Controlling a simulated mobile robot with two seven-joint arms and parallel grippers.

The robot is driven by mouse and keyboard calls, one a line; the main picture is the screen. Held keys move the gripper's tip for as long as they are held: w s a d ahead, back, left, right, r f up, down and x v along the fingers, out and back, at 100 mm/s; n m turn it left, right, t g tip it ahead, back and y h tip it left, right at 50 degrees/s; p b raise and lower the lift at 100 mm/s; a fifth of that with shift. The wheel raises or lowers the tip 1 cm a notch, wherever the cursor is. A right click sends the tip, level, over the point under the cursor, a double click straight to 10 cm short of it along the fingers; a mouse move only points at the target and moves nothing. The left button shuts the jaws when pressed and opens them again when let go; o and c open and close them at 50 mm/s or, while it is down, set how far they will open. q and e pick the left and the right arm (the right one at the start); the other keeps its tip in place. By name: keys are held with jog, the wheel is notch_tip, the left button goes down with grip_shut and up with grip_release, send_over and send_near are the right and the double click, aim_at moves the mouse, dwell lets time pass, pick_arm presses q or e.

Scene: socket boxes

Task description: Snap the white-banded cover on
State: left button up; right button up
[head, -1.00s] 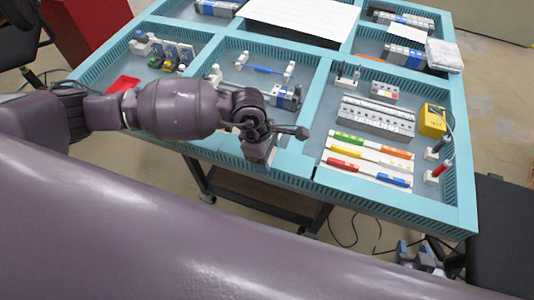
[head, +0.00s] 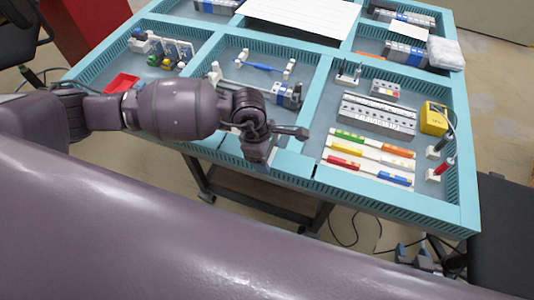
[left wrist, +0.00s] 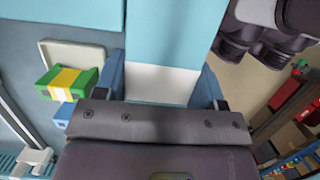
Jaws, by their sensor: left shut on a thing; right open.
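The white-banded cover (left wrist: 160,84) shows in the left wrist view as a white middle with blue ends, partly hidden behind the dark gripper body. My left gripper (left wrist: 160,98) is shut on it. In the head view my left gripper (head: 258,155) is over the tray's front edge, left of the compartment with the coloured strips; the cover cannot be made out there. A green cover with a yellow band (left wrist: 66,83) lies by a white open box (left wrist: 70,50) in the left wrist view. My right gripper (head: 420,259) is open and empty at the lower right of the head view.
The teal tray (head: 318,115) has raised walls and dividers. Its right front compartment holds coloured strips (head: 370,155), a grey terminal block (head: 377,117) and a yellow box (head: 433,119). A red dish (head: 123,83) lies at left. My left arm hides part of the front.

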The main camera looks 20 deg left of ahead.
pick_arm(q)
jog(key=shift+f, duration=0.2)
jog(key=o, duration=1.2)
jog(key=shift+o, duration=1.7)
jog(key=shift+r, duration=0.15)
jog(key=shift+d+p+v, duration=0.2)
jog(key=shift+p+v, duration=0.25)
jog(key=shift+v, duration=0.3)
jog(key=shift+d+p+v, duration=0.15)
jog(key=shift+p+v, duration=0.3)
jog(key=shift+v, duration=0.25)
jog(key=shift+d+p+v, duration=0.2)
jog(key=shift+p+v, duration=0.25)
jog(key=shift+v, duration=0.3)
jog(key=shift+d+p+v, duration=0.2)
jog(key=shift+p+v, duration=0.25)
jog(key=shift+v, duration=0.45)
jog(key=shift+r+p, duration=0.3)
jog(key=shift+r, duration=0.35)
